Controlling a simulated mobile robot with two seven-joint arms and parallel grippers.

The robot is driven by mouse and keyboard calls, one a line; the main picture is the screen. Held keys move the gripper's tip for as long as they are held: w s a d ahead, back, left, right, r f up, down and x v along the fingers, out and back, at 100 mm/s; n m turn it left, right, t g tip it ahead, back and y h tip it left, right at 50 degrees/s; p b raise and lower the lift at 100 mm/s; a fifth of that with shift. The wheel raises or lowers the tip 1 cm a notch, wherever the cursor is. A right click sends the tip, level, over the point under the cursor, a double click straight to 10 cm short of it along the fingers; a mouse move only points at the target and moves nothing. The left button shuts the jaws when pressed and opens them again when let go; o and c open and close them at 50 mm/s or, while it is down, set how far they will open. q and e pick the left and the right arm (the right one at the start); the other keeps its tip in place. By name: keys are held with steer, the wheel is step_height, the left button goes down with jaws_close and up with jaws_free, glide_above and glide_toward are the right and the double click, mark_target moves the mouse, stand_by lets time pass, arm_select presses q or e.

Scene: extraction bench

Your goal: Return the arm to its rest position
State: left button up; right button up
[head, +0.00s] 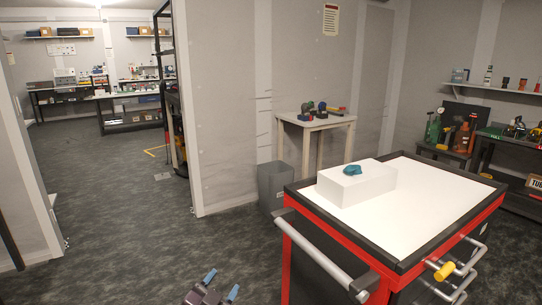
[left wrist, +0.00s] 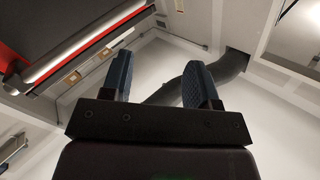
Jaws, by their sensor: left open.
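My left gripper (head: 222,284) shows at the bottom edge of the head view, over the dark floor and left of the red cart. Its two blue fingertips are apart with nothing between them. In the left wrist view the same gripper (left wrist: 162,85) has its fingers spread and empty, pointing up toward the ceiling. Most of my left arm is out of the head view. My right gripper is not in view.
The red cart (head: 402,268) with a white top stands at the right, its grey handle near my gripper. A grey bin (head: 275,186) stands behind. Floor at left is clear.

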arm_select(q)
steer(key=s+a+f+n+g+y+p, duration=0.1)
steer(key=s+a+f, duration=0.3)
steer(key=s, duration=0.7)
steer(key=s+a+f+n+g+y+p, duration=0.2)
steer(key=s+a, duration=0.4)
steer(key=s, duration=0.6)
steer(key=s+a+f+n+g+y+p, duration=0.2)
steer(key=s+a+f+n, duration=0.3)
steer(key=s, duration=0.6)
steer(key=shift+s+a+f+g+y, duration=0.3)
steer(key=shift+a+f+g+y, duration=0.25)
steer(key=shift+f, duration=0.25)
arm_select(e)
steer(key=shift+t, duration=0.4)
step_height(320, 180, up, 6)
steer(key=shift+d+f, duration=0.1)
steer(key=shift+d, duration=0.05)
arm_select(q)
steer(key=shift+d, duration=0.15)
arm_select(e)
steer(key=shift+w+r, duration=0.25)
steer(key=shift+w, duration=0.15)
arm_select(q)
steer(key=shift+c, duration=0.5)
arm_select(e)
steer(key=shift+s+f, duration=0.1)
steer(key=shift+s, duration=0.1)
